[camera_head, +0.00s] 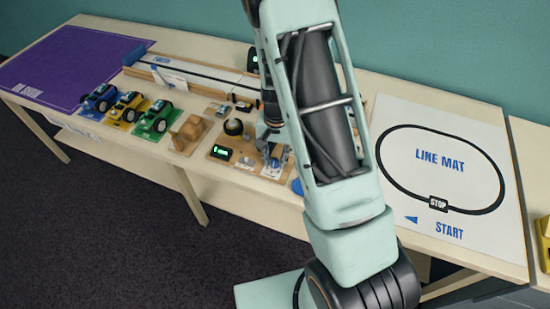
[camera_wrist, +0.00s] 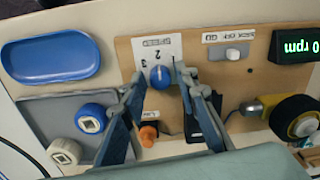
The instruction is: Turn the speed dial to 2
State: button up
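My gripper (camera_wrist: 159,80) is open, with one finger on each side of the dial and a visible gap at the left finger. Contact on the right side is unclear. A readout (camera_wrist: 296,46) shows 0 rpm, upside down. In the head view my gripper (camera_head: 271,148) is over the board, partly hidden by my arm.
A black wheel on a yellow motor (camera_wrist: 294,117), a white switch (camera_wrist: 233,53) and an orange knob (camera_wrist: 148,135) are close by. A blue tray (camera_wrist: 50,58) and a grey tray (camera_wrist: 60,108) with knobs lie left. Toy cars (camera_head: 127,104) and a line mat (camera_head: 440,155) share the table.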

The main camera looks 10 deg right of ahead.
aim_at(276, 162)
jog(key=shift+o, duration=0.6)
jog(key=shift+w+r, duration=0.1)
jog(key=shift+r, duration=0.2)
notch_tip(276, 162, up, 12)
jog(key=shift+f, duration=0.25)
jog(key=shift+d, duration=0.1)
